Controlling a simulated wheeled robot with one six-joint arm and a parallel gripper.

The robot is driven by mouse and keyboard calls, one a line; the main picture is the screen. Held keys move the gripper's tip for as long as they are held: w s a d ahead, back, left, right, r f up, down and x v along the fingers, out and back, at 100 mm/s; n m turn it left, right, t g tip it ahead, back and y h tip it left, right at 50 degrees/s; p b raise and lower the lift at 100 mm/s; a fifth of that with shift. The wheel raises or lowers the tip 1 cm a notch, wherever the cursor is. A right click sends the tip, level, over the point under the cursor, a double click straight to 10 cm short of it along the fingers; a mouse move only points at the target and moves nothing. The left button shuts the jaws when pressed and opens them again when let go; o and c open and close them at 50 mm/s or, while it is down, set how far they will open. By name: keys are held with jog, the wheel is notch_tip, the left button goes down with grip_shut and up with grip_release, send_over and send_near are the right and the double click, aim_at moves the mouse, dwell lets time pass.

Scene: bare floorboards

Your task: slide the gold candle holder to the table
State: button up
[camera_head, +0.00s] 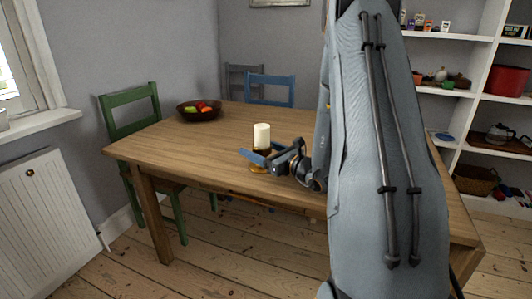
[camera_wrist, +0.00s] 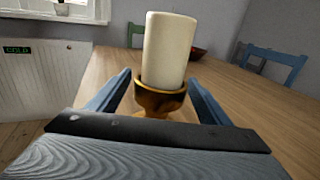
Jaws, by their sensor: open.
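The gold candle holder (camera_wrist: 160,100) holds a white pillar candle (camera_wrist: 168,50), upright, in the wrist view. In the head view the candle (camera_head: 262,136) and the gold holder (camera_head: 258,168) show near the front edge of the wooden table (camera_head: 190,140). My gripper (camera_head: 255,156) is at the holder, its blue fingers spread. In the wrist view my gripper (camera_wrist: 160,88) has one finger on each side of the holder, with a visible gap on the right. The holder's base is hidden behind the gripper body, so I cannot tell what it rests on.
A dark bowl of fruit (camera_head: 200,110) stands at the table's back left. A green chair (camera_head: 135,110) is at the left end, a blue chair (camera_head: 270,90) behind. White shelves (camera_head: 470,100) stand at right. The tabletop between bowl and holder is clear.

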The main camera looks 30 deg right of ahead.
jog(key=shift+w+a, duration=0.2)
jog(key=shift+w, duration=0.5)
jog(key=shift+c, duration=0.5)
